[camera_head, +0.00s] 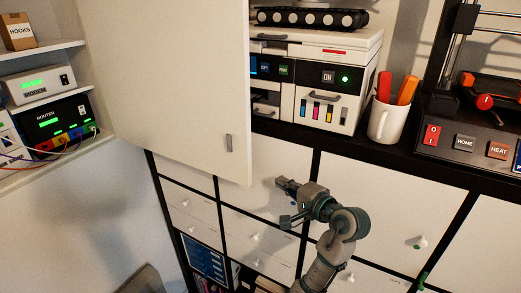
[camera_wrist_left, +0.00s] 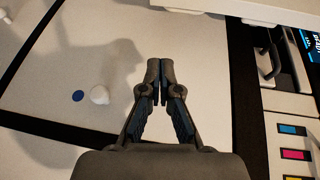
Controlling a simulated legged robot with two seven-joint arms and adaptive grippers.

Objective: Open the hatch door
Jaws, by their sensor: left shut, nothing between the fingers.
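The hatch door (camera_head: 170,75) is a large white panel at the upper left of the head view, with a small grey upright handle (camera_head: 229,142) near its lower right corner. Its lower right corner overlaps the white fronts below, and the printer shows past its right edge, so it appears to stand out from the shelf. My left gripper (camera_head: 281,184) is right of and below the handle, apart from it, in front of a white front. In the left wrist view, the left gripper (camera_wrist_left: 160,65) has its fingertips together with nothing between them. My right gripper is not in view.
A printer (camera_head: 325,85) stands right of the door, beside a white mug (camera_head: 390,120) with orange-handled tools. A 3D printer (camera_head: 475,130) is at the far right. A router (camera_head: 62,120) and modem (camera_head: 38,85) sit on the left. White fronts with knobs lie below the black shelf edge.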

